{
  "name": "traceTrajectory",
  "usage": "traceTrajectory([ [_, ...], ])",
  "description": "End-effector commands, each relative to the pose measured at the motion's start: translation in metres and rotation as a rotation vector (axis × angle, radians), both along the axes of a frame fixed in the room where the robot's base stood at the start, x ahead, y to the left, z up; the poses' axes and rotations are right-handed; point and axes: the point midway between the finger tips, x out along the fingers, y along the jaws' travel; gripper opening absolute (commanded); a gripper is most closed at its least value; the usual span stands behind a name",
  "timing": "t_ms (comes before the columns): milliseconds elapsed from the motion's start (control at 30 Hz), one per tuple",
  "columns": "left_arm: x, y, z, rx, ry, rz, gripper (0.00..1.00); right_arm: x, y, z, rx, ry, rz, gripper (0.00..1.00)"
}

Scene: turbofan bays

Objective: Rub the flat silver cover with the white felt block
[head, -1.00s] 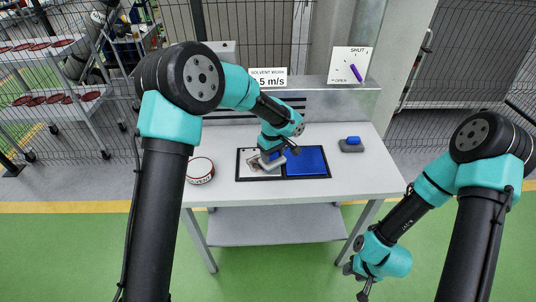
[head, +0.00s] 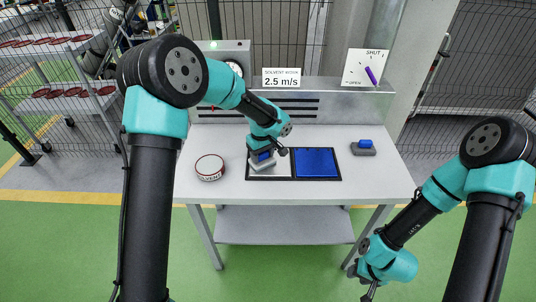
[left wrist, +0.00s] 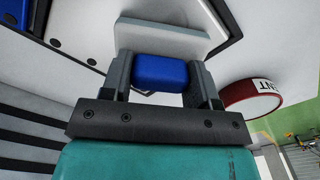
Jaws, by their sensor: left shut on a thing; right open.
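The flat silver cover (head: 281,170) is the pale left panel in a black frame on the bench. My left gripper (head: 262,156) is over its left part, shut on the blue handle of the white felt block (head: 262,165). In the left wrist view the blue handle sits between the fingers and the pale pad (left wrist: 165,32) lies beyond it, at the cover. Whether the pad touches the cover is hard to tell. The cover under the block is hidden; its visible part looks pale and clean. My right gripper (head: 367,288) is open, low in front of the bench.
A blue panel (head: 316,163) fills the frame's right half. A grey block with a blue handle (head: 364,146) stands at the bench's right. A round red-rimmed solvent tin (head: 209,168) stands left of the frame. A sign reads 2.5 m/s (head: 282,80).

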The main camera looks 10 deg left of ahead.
Motion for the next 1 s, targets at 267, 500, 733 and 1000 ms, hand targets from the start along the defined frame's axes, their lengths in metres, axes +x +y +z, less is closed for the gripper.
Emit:
traceTrajectory([
  [267, -0.004, 0.022, 0.0, 0.001, 0.001, -0.005, 0.33, 0.0, 0.0, 0.0, 0.0, 0.0, 0.0, 0.42],
  [500, 0.001, 0.008, 0.0, 0.0, 0.001, 0.004, 0.33, 0.0, 0.0, 0.0, 0.0, 0.0, 0.0, 0.42],
  [733, 0.005, -0.009, 0.0, -0.001, -0.001, 0.011, 0.33, 0.0, 0.0, 0.0, 0.0, 0.0, 0.0, 0.42],
  [1000, 0.008, -0.028, 0.0, 0.0, 0.0, 0.017, 0.33, 0.0, 0.0, 0.0, 0.0, 0.0, 0.0, 0.42],
])
